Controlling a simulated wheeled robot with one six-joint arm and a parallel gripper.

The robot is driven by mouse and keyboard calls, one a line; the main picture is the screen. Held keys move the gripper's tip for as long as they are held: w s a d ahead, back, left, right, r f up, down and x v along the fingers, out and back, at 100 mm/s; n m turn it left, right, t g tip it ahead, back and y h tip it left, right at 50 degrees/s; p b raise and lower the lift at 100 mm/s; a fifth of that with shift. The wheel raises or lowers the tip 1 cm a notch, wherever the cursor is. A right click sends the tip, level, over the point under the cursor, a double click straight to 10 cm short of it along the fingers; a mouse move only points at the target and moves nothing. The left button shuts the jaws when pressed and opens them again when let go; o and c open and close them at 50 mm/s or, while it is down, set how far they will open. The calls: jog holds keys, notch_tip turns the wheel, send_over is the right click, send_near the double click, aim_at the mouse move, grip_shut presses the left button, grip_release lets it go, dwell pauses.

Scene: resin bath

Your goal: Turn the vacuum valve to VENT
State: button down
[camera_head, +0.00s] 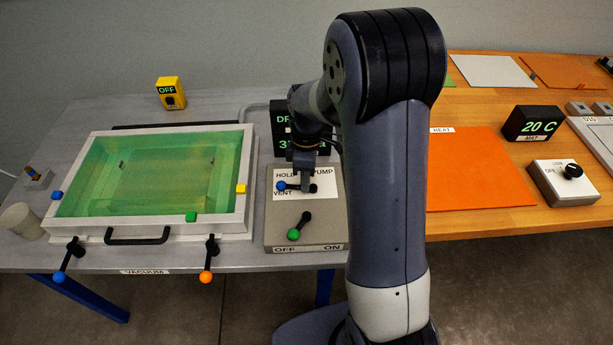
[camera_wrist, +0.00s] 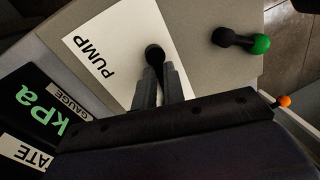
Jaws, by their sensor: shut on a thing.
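The vacuum valve is a black lever with a blue ball end (camera_head: 281,186) on a white plate (camera_head: 286,174) marked HOLD, PUMP and VENT. My gripper (camera_head: 306,186) is down over the plate, shut on the lever between ball and hub. In the wrist view the black hub (camera_wrist: 155,53) shows just beyond my gripper's fingertips (camera_wrist: 160,80), near the PUMP label. The blue ball is hidden there.
Below on the same box is a green-ended lever (camera_head: 294,234) towards OFF. A dark gauge display (camera_head: 282,135) stands behind, partly hidden by my arm. Left is a chamber of green liquid (camera_head: 247,150) with orange (camera_head: 206,277) and blue (camera_head: 59,277) ball-ended clamps.

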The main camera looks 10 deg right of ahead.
jog(key=shift+s+a+n, duration=0.1)
jog(key=shift+n, duration=0.7)
jog(key=c, duration=1.5)
grip_release()
jog(key=r, duration=0.3)
jog(key=w+r, duration=0.1)
jog(key=r, duration=0.3)
jog(key=w+r, duration=0.1)
jog(key=r, duration=0.2)
jog(key=shift+d+r+p, duration=0.2)
jog(key=shift+r+p, duration=0.1)
jog(key=shift+r, duration=0.05)
